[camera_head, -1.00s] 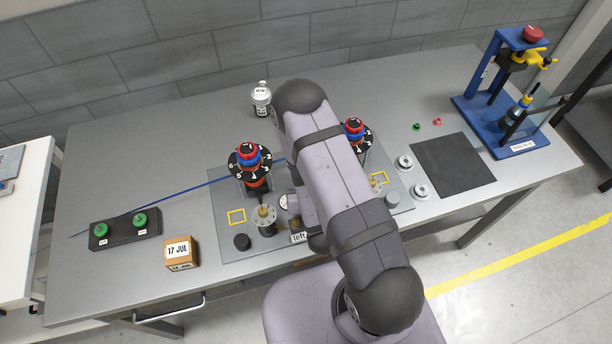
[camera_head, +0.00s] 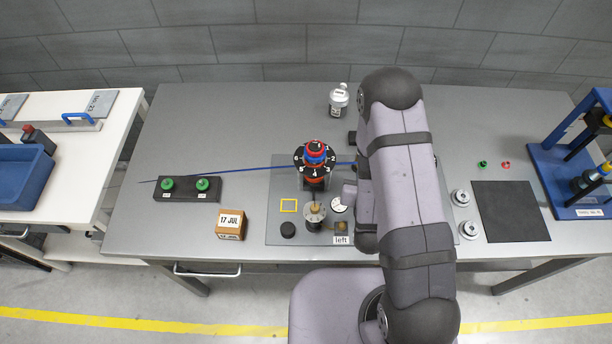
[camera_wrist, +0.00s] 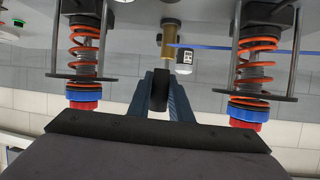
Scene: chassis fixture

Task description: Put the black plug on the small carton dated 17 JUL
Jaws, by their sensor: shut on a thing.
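The small carton (camera_head: 231,224), brown with a white label reading 17 JUL, stands on the grey table left of the fixture plate in the head view. My gripper (camera_wrist: 159,85) is at the middle of the wrist view, with its two fingers shut on a small black piece (camera_wrist: 159,98), which I take to be the black plug. The gripper is between two spring towers, away from the carton. In the head view my arm hides the fingers and the held piece.
The left spring tower (camera_head: 315,165) with its dial stands between my arm and the carton; a thin blue line (camera_head: 250,169) runs behind it. A black block with green knobs (camera_head: 188,189) lies behind the carton. A white canister (camera_head: 339,99) stands at the back.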

